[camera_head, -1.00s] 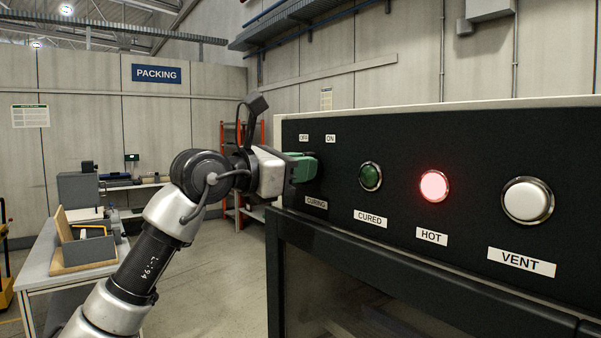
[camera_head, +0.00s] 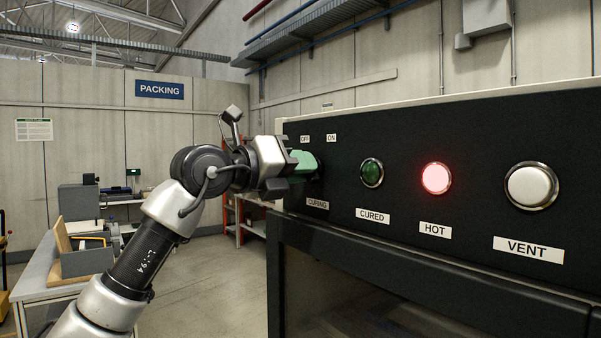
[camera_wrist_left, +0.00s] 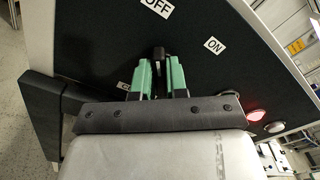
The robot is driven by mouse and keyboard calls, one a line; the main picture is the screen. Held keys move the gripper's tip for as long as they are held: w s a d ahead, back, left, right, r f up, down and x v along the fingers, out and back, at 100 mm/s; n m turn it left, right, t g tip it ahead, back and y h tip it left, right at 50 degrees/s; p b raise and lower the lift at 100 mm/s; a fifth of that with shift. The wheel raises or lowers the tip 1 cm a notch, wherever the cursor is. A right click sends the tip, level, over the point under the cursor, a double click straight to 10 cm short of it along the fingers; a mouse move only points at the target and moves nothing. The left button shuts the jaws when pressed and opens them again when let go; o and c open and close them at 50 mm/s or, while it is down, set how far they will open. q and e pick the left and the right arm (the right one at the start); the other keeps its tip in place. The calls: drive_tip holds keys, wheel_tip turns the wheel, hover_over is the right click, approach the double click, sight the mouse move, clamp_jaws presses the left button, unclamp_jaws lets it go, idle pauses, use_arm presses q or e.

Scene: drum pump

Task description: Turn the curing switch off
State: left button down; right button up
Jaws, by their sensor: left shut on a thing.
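The curing switch is on the black panel above the CURING label (camera_head: 317,204), below the OFF label (camera_head: 305,139) and the ON label (camera_head: 331,138). In the head view my left gripper (camera_head: 305,165) covers the switch. In the left wrist view, the switch's dark knob (camera_wrist_left: 158,54) shows between the green fingertips of my left gripper (camera_wrist_left: 160,80), which is shut on it. The OFF label lies straight beyond the knob there, and the ON label is off to the right. The knob's exact pointing is hard to tell. My right gripper is not in view.
Right of the switch are the dark green CURED lamp (camera_head: 371,172), the lit red HOT lamp (camera_head: 436,178) and the white VENT button (camera_head: 530,186). A workbench (camera_head: 45,275) stands at left, with open floor between it and the panel's cabinet.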

use_arm(q)
drive_tip(key=shift+n, duration=0.6)
drive_tip(key=c, duration=1.1)
unclamp_jaws()
drive_tip(key=shift+c, duration=0.2)
drive_tip(key=b+v, duration=0.3)
drive_tip(key=v, duration=0.8)
drive_tip(key=shift+w+f, duration=0.1)
drive_tip(key=shift+w, duration=0.05)
